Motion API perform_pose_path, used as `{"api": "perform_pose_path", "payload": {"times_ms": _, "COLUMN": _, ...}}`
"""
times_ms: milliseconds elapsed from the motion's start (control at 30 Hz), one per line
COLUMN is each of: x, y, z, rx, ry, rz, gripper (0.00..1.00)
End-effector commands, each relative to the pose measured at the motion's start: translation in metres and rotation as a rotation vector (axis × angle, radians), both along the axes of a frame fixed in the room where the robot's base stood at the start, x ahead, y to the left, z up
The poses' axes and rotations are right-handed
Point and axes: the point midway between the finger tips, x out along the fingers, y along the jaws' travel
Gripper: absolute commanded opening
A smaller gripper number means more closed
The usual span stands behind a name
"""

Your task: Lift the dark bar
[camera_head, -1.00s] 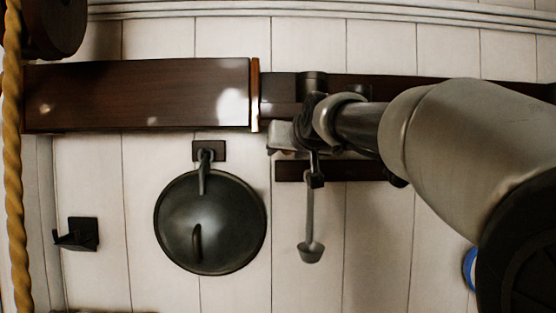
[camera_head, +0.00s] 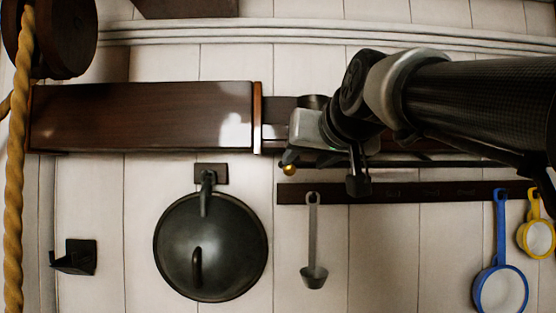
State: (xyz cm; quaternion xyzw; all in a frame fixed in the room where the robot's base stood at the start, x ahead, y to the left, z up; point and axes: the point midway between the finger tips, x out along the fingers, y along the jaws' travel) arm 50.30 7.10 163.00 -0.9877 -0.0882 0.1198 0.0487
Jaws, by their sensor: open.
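A thin dark bar (camera_head: 445,163) runs level below the shelf, with a small brass knob (camera_head: 290,169) near its left end. My gripper (camera_head: 324,167) is in front of the bar's left part, with its jaws apart and nothing seen between them but the bar's line. One dark finger (camera_head: 357,183) hangs down across the bar's line. Whether the fingers touch the bar cannot be told. My arm hides part of the shelf behind it and the bar's right end.
A dark wooden shelf (camera_head: 150,118) is at the left. A round dark lid (camera_head: 210,245) hangs below it. A hook rail (camera_head: 400,193) below the bar holds a grey scoop (camera_head: 313,240), a blue scoop (camera_head: 500,265) and a yellow scoop (camera_head: 535,238). A rope (camera_head: 14,200) hangs at far left.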

Motion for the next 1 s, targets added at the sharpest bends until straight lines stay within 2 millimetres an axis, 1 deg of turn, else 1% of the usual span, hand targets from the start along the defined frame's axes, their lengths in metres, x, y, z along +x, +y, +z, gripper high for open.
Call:
{"api": "perform_pose_path", "payload": {"times_ms": 33, "x": -0.008, "y": -0.001, "z": 0.001, "rx": 0.000, "ry": -0.001, "rz": 0.001, "gripper": 0.43}}
{"api": "perform_pose_path", "payload": {"times_ms": 100, "x": -0.017, "y": -0.003, "z": 0.004, "rx": 0.001, "ry": -0.002, "rz": 0.001, "gripper": 0.43}}
{"api": "perform_pose_path", "payload": {"times_ms": 200, "x": -0.025, "y": -0.004, "z": 0.006, "rx": 0.000, "ry": 0.000, "rz": 0.001, "gripper": 0.43}}
{"api": "perform_pose_path", "payload": {"times_ms": 300, "x": -0.028, "y": -0.005, "z": 0.007, "rx": 0.000, "ry": 0.000, "rz": 0.001, "gripper": 0.43}}
{"api": "perform_pose_path", "payload": {"times_ms": 533, "x": -0.029, "y": -0.005, "z": 0.007, "rx": 0.000, "ry": 0.001, "rz": 0.001, "gripper": 0.43}}
{"api": "perform_pose_path", "payload": {"times_ms": 567, "x": -0.029, "y": -0.005, "z": 0.007, "rx": 0.000, "ry": 0.001, "rz": 0.001, "gripper": 0.41}}
{"api": "perform_pose_path", "payload": {"times_ms": 600, "x": -0.028, "y": -0.005, "z": 0.006, "rx": 0.003, "ry": 0.000, "rz": 0.000, "gripper": 0.35}}
{"api": "perform_pose_path", "payload": {"times_ms": 667, "x": -0.026, "y": -0.004, "z": 0.003, "rx": 0.026, "ry": 0.000, "rz": -0.006, "gripper": 0.25}}
{"api": "perform_pose_path", "payload": {"times_ms": 700, "x": -0.023, "y": -0.004, "z": 0.000, "rx": 0.059, "ry": -0.004, "rz": -0.013, "gripper": 0.18}}
{"api": "perform_pose_path", "payload": {"times_ms": 767, "x": -0.016, "y": -0.002, "z": -0.008, "rx": 0.148, "ry": -0.012, "rz": -0.033, "gripper": 0.08}}
{"api": "perform_pose_path", "payload": {"times_ms": 800, "x": -0.010, "y": 0.000, "z": -0.015, "rx": 0.233, "ry": -0.020, "rz": -0.050, "gripper": 0.01}}
{"api": "perform_pose_path", "payload": {"times_ms": 867, "x": 0.002, "y": 0.003, "z": -0.026, "rx": 0.397, "ry": -0.036, "rz": -0.079, "gripper": 0.00}}
{"api": "perform_pose_path", "payload": {"times_ms": 900, "x": 0.009, "y": 0.006, "z": -0.034, "rx": 0.527, "ry": -0.049, "rz": -0.094, "gripper": 0.00}}
{"api": "perform_pose_path", "payload": {"times_ms": 967, "x": 0.020, "y": 0.010, "z": -0.047, "rx": 0.734, "ry": -0.068, "rz": -0.111, "gripper": 0.00}}
{"api": "perform_pose_path", "payload": {"times_ms": 1000, "x": 0.026, "y": 0.012, "z": -0.054, "rx": 0.875, "ry": -0.080, "rz": -0.115, "gripper": 0.00}}
